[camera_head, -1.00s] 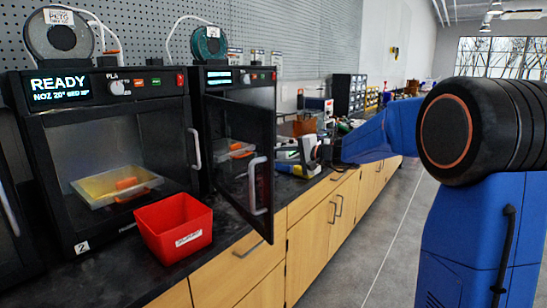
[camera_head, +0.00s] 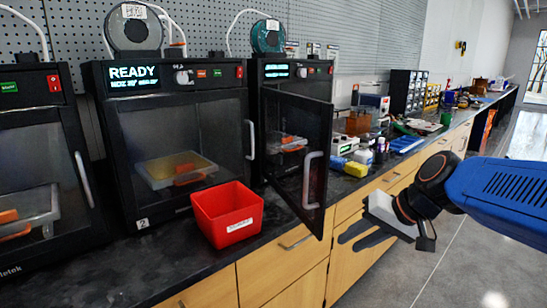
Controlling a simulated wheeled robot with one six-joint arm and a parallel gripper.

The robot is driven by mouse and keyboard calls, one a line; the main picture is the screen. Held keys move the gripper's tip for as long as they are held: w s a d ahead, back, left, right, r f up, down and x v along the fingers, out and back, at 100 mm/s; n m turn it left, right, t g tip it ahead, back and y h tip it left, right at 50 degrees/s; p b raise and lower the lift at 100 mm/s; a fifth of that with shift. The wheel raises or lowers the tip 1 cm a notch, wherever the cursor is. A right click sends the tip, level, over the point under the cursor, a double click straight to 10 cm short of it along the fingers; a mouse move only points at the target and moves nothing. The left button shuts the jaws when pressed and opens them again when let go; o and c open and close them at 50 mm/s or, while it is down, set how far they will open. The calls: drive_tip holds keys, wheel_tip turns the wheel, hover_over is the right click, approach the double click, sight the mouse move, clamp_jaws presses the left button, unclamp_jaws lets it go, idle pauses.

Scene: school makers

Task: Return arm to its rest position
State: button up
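My gripper (camera_head: 350,236) is in the right half of the view, in front of the wooden cabinets and below the counter edge. Its two dark fingers point left with a gap between them, and nothing shows between them. My blue arm reaches in from the right edge, and the pale gripper body hangs at its black wrist.
A printer (camera_head: 180,130) reading READY stands on the dark counter with a red bin (camera_head: 228,214) before it. The neighbouring printer's door (camera_head: 297,160) stands open towards the aisle. Tools and boxes crowd the counter beyond. The grey floor (camera_head: 470,270) is clear.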

drive_tip(key=s+d+f+h, duration=0.1)
drive_tip(key=s+d+f, duration=0.1)
drive_tip(key=s, duration=0.3)
drive_tip(key=s+d+f+n+h, duration=0.1)
drive_tip(key=s+d+f+h, duration=0.1)
drive_tip(key=s+d+f, duration=0.1)
drive_tip(key=s+d+f+n+h, duration=0.1)
drive_tip(key=s+d+f+h, duration=0.1)
drive_tip(key=s+d, duration=0.2)
drive_tip(key=s, duration=0.3)
drive_tip(key=shift+s+d+f, duration=0.2)
drive_tip(key=shift+d+f, duration=0.1)
drive_tip(key=shift+d, duration=0.05)
